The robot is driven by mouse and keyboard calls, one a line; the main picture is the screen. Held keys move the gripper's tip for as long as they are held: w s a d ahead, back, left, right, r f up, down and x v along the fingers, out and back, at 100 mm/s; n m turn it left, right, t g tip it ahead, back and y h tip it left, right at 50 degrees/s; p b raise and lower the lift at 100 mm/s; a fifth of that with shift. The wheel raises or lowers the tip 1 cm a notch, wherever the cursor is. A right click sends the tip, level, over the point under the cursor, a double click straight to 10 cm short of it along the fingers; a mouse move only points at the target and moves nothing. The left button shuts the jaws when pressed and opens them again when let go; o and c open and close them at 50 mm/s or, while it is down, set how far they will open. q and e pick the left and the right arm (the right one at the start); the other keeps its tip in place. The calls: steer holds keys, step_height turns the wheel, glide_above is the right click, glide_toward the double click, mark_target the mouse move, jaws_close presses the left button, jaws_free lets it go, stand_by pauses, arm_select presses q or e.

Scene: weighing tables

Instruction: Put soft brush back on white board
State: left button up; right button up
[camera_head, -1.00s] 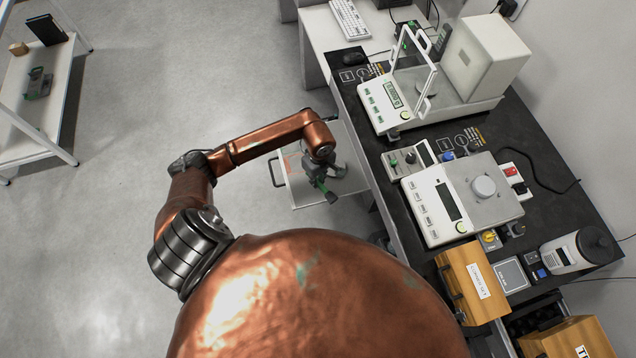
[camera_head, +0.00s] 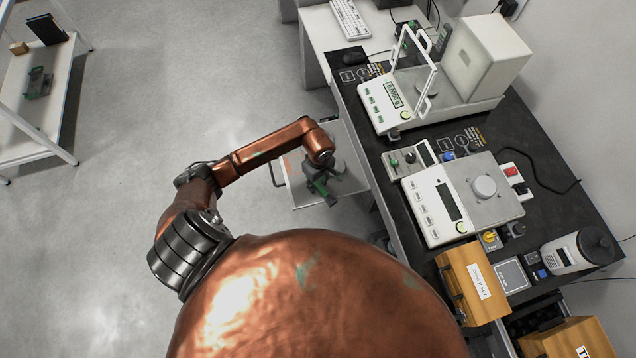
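My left arm reaches in from the left, and its dark gripper (camera_head: 326,192) hangs over a pale, tray-like surface (camera_head: 306,197) beside the black weighing table. The fingers are small and seen from above, so I cannot tell whether they are open or shut, or whether they hold anything. I cannot make out a soft brush; the arm and gripper cover part of the pale surface. I cannot tell whether this surface is the white board. My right gripper is not in view.
The black table (camera_head: 520,150) at right carries a balance with a raised clear lid (camera_head: 392,100), a second balance (camera_head: 440,205), a wooden box (camera_head: 473,283) and a lidded jar (camera_head: 566,253). A white shelf (camera_head: 40,118) stands far left. Open floor lies between.

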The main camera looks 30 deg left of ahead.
mark_target(318, 185)
arm_select(q)
step_height(318, 185, up, 12)
steer(key=shift+d+r+p, duration=0.15)
steer(key=shift+p, duration=0.15)
stand_by(0.4)
